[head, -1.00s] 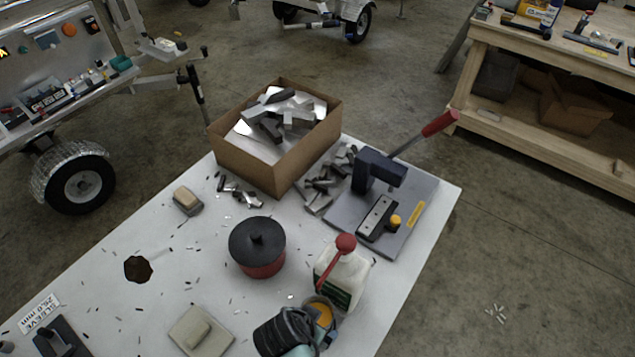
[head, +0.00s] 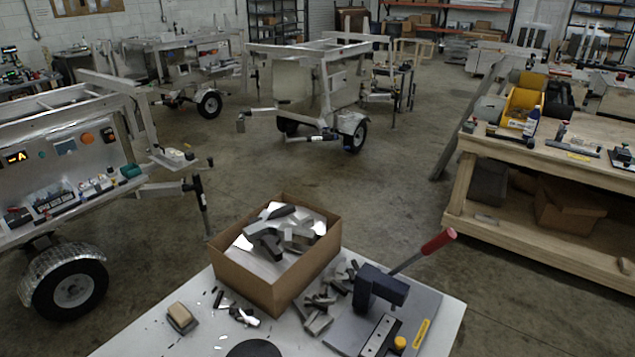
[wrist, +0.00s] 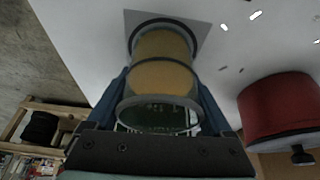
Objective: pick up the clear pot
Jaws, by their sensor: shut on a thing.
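The clear pot (wrist: 162,78) is a see-through cylinder with amber contents. It fills the middle of the wrist view. My gripper (wrist: 160,74) has one blue finger on each side of it and is shut on it. The pot's far end is by a grey square patch (wrist: 203,22) on the white table top; I cannot tell whether the pot touches it or is raised. Neither the clear pot nor my gripper shows in the head view now.
A red pot (wrist: 283,108) stands close by on the right in the wrist view; its black lid (head: 253,349) shows at the head view's bottom edge. A cardboard box (head: 262,283) of metal pieces and a lever press (head: 380,288) stand on the white table (head: 150,338).

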